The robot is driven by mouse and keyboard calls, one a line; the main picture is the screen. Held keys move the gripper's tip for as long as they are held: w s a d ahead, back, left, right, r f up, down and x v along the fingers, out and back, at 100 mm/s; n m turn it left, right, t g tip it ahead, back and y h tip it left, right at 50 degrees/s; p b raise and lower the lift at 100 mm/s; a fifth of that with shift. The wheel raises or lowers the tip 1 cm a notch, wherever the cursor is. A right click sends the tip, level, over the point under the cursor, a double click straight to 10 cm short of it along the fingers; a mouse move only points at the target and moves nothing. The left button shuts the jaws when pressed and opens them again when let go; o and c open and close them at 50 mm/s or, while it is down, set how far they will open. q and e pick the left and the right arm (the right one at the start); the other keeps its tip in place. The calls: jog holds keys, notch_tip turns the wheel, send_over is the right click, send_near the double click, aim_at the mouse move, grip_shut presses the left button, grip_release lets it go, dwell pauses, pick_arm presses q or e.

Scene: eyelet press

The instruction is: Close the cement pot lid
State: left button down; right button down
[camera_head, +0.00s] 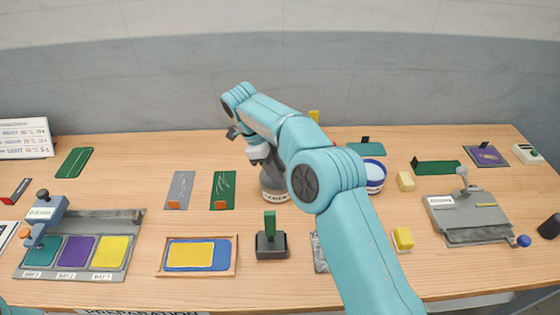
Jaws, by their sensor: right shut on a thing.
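The cement pot (274,193) is a small round grey pot with a pale lettered band, standing upright in the middle of the table. My right gripper (265,166) reaches over from the right and points down right above it. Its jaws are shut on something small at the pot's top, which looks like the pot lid. The wrist and jaws hide most of the lid and the pot's mouth, so I cannot tell how the lid sits. My left gripper is not in view.
A blue-rimmed white tub (375,176) stands right of my arm. In front are a dark block with a green upright (271,243) and a framed tray (160,266). A grey press (470,217) is at right, and a three-colour station (134,222) at left.

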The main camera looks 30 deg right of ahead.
jog(key=shift+w+a+m+p, duration=0.1)
jog(key=shift+a+m+p, duration=0.05)
jog(key=shift+m+p, duration=0.25)
jog(key=c, duration=0.9)
grip_release()
jog(key=shift+a, duration=0.1)
jog(key=shift+r, duration=0.1)
